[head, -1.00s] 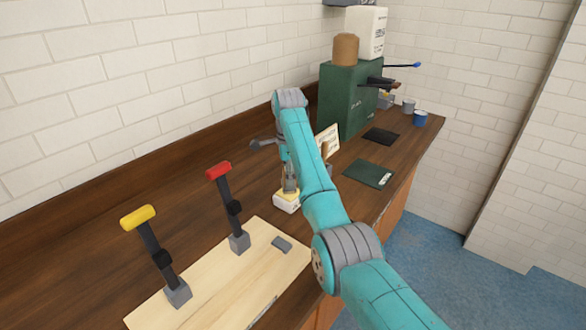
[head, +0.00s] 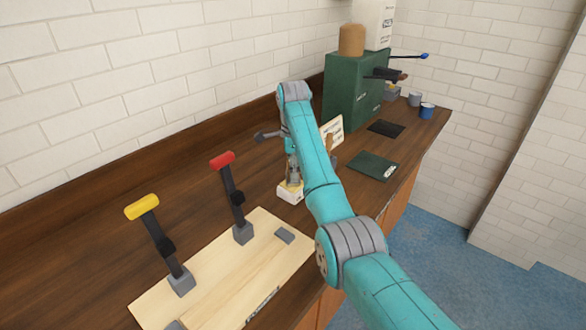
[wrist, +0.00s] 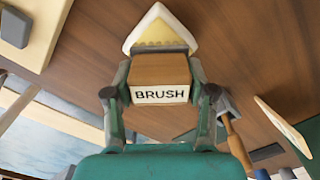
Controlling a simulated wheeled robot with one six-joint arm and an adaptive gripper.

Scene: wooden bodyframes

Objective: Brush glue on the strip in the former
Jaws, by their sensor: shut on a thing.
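My gripper (head: 292,177) is over the bench, low above a small white and yellow block (head: 290,193). In the wrist view my gripper (wrist: 158,76) is shut on a wooden handle block labelled BRUSH (wrist: 160,95). The pale wooden board (head: 225,275) at the front carries a red-handled clamp (head: 232,195) and a yellow-handled clamp (head: 160,240), both handles raised. I cannot clearly make out the former's strip or any glue.
A grey block (head: 284,235) lies on the board. A green machine (head: 352,95) stands at the back, with a dark green mat (head: 373,165), a black mat (head: 385,128) and a blue mug (head: 427,111) nearby. A tiled wall bounds the bench. Bare wood lies left of my gripper.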

